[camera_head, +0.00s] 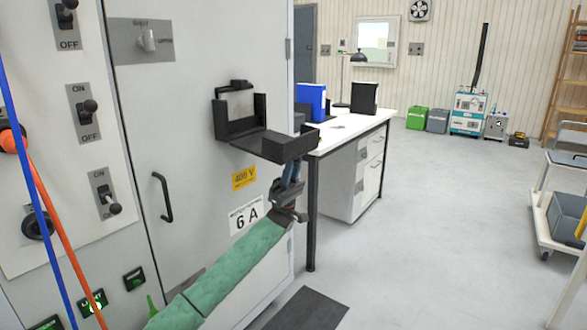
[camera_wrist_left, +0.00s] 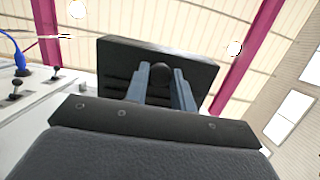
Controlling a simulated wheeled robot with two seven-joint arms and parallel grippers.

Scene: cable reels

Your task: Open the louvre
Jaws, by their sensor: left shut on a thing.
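The louvre is a black frame (camera_head: 221,118) on the grey cabinet door, with a black flap (camera_head: 286,146) projecting outward from its lower part. A pale surface shows inside the frame. My left gripper (camera_head: 292,170) is just below the flap's outer end, pointing up. In the left wrist view, the flap's dark ribbed underside (camera_wrist_left: 202,60) fills the middle. There my left gripper (camera_wrist_left: 160,76) is shut on a round dark knob (camera_wrist_left: 161,71) under the flap. In the head view the flap hides the fingertips and knob. My right gripper is not in view.
The cabinet door has a black handle (camera_head: 163,197) and a SHUT-marked plate with a knob (camera_head: 147,40). Switches, with blue and orange cables, are at left. A white desk (camera_head: 345,130) with binders stands behind the gripper. The floor to the right is mostly clear, with a trolley (camera_head: 548,225) at the edge.

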